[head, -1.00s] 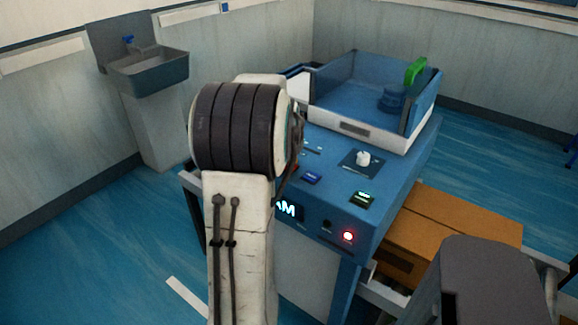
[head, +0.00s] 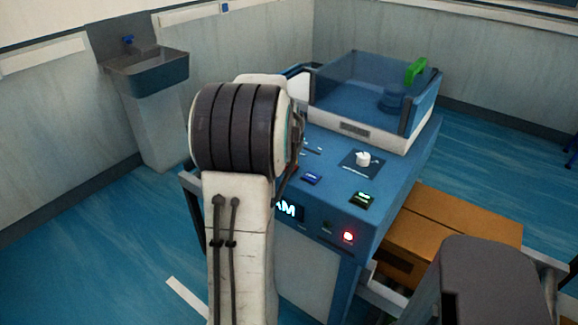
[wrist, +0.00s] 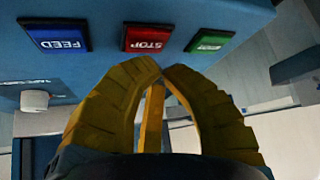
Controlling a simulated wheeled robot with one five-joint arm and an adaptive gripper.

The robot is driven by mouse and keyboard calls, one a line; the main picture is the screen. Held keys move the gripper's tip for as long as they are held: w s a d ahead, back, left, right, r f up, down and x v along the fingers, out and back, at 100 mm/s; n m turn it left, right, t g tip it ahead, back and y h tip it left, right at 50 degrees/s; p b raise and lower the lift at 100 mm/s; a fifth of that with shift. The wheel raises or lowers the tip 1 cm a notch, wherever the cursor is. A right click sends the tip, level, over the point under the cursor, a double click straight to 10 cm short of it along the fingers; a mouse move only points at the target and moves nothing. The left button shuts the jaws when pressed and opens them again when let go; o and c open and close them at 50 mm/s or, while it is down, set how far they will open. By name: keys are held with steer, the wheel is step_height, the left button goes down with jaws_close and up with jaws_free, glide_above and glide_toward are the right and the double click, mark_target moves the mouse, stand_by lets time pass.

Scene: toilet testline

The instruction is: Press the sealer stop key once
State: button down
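The red STOP key (wrist: 146,38) sits on the blue sealer panel, in the upper middle of the wrist view, with its lettering upside down. The sealer (head: 405,185) stands right of my arm in the head view. My arm covers part of its panel there, and hides my gripper and most or all of the STOP key.
The blue FEED key (wrist: 57,37) and a green key (wrist: 209,42) flank the STOP key. A white knob (wrist: 35,100) is at the left. In the head view, a clear-walled bin (head: 365,95) is on top of the sealer and a cardboard box (head: 455,225) stands right of it.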

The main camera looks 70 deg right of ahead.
steer(key=shift+f+b, duration=0.85)
steer(key=shift+b, duration=0.05)
stand_by(1.1)
steer(key=shift+r, duration=0.15)
steer(key=shift+r+p, duration=0.55)
steer(key=shift+r, duration=0.15)
steer(key=shift+r+p, duration=1.8)
steer(key=shift+r, duration=0.7)
